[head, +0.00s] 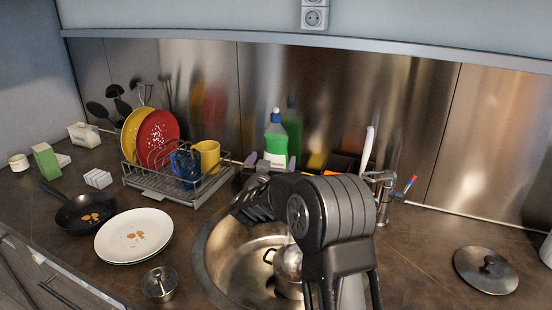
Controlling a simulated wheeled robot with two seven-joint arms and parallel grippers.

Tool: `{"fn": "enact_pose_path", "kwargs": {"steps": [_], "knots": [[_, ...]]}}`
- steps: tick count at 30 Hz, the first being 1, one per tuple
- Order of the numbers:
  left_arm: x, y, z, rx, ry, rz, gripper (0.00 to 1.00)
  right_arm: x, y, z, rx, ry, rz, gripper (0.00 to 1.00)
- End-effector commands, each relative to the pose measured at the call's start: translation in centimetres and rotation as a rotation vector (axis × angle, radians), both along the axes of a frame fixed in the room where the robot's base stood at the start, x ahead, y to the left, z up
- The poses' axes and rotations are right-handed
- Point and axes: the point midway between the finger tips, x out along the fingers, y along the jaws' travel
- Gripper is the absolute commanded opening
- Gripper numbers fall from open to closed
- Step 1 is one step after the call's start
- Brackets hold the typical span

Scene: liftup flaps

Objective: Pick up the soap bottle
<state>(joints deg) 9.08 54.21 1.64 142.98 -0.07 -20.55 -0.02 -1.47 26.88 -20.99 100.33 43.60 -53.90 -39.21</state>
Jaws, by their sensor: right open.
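The soap bottle (276,138) is green with a blue cap and a white label. It stands upright at the back of the counter, behind the sink and near the steel backsplash. My right gripper (271,165) is open, with one fingertip at each side of the bottle's lower part in this view. I cannot tell whether the fingers touch the bottle. The bottle's base is hidden behind the gripper and my black right arm. My left gripper is not in view.
A dish rack (165,193) with plates and cups stands left of the bottle. The round sink (222,250) holds a metal pot. A pan (75,215), white plate (118,248) and lid (486,270) lie on the counter.

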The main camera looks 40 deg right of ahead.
Motion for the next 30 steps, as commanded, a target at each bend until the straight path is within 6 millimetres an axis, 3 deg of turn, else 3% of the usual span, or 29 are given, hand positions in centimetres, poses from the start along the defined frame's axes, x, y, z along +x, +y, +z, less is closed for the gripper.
{"fn": "enact_pose_path", "kwargs": {"steps": [11,30], "knots": [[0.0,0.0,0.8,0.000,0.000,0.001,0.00,2.8,-3.7,-0.3,-0.001,0.000,-0.001,0.97],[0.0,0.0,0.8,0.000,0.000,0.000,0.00,2.8,-3.7,-0.3,0.000,0.000,0.000,0.95]]}}
